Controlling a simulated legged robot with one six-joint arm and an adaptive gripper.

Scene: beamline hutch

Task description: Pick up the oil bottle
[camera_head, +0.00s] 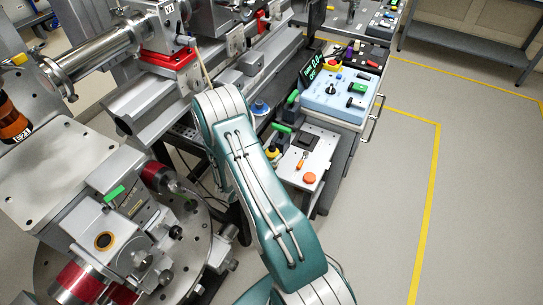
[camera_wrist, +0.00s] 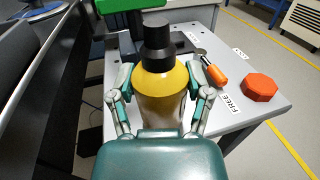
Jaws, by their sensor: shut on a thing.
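The oil bottle (camera_wrist: 163,83) has a yellow shoulder, a black cap and a paler lower body. In the wrist view it stands upright between the two fingers of my gripper (camera_wrist: 163,82), which is shut on it from both sides. Its lower end is hidden behind my gripper's body, so I cannot tell whether it touches the tray. In the head view a bit of yellow on the bottle (camera_head: 272,153) shows beside my arm, which hides most of my gripper.
A grey tray table (camera_head: 318,157) holds an orange-handled screwdriver (camera_wrist: 214,72) and an orange-red hexagonal piece (camera_wrist: 260,87). A green-topped object (camera_wrist: 130,4) stands close behind the bottle. A control box (camera_head: 340,95) is beyond. Beamline equipment crowds the left; the floor at right is clear.

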